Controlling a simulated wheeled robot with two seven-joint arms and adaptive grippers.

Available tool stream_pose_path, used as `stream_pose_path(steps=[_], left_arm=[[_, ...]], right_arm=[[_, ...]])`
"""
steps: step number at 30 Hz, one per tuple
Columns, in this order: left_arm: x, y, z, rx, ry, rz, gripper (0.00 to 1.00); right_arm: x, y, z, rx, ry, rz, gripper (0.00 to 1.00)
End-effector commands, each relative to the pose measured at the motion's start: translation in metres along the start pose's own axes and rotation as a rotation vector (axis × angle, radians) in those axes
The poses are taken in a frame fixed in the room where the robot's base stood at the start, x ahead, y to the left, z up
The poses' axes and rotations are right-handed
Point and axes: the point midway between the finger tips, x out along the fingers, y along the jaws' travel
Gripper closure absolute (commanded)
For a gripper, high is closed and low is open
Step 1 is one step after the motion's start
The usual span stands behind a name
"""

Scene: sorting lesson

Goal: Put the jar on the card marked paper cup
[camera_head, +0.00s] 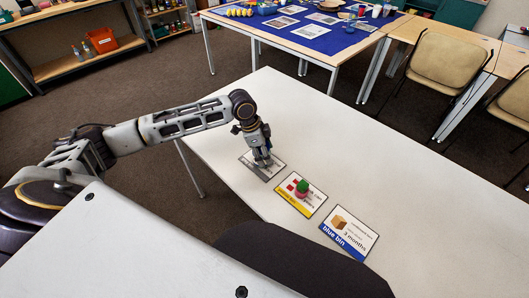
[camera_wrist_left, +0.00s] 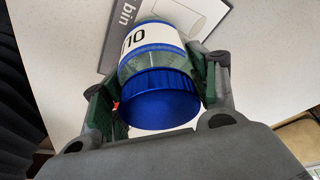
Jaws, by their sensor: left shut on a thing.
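My left gripper (camera_head: 262,160) is at the grey-banded card (camera_head: 275,172) on the white table. In the left wrist view the gripper (camera_wrist_left: 158,105) is shut on a clear jar (camera_wrist_left: 155,62) with a blue lid and a white and blue label, green pads on both sides. The lid faces the camera. The card under it (camera_wrist_left: 200,14) has a dark band reading "bin" and a pale cylinder drawing. The jar overlaps the card in this view; I cannot tell whether it touches it. The gripper mostly hides the jar in the head view. My right gripper is not in view.
A blue-banded card (camera_head: 365,236) lies further right. The white table (camera_head: 400,170) is clear behind the cards. Chairs (camera_head: 447,65) stand beyond.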

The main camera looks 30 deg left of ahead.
Motion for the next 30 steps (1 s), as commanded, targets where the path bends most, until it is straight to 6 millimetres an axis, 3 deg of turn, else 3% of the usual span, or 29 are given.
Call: stream_pose_path(steps=[5,6,10,25,30], left_arm=[[0.002,0.0,0.001,-0.001,0.0,0.0,0.69],[0.002,0.0,0.001,-0.001,0.0,0.001,0.37],[0.002,0.0,0.001,-0.001,0.0,0.0,0.2],[0.0,0.0,0.0,0.0,0.0,-0.001,0.19],[-0.014,-0.001,0.0,-0.001,0.0,-0.001,0.19]], right_arm=[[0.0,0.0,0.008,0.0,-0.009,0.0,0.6],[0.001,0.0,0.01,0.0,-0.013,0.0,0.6],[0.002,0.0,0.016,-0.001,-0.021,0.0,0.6],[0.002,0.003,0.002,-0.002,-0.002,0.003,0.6],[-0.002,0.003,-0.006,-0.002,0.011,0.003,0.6]])
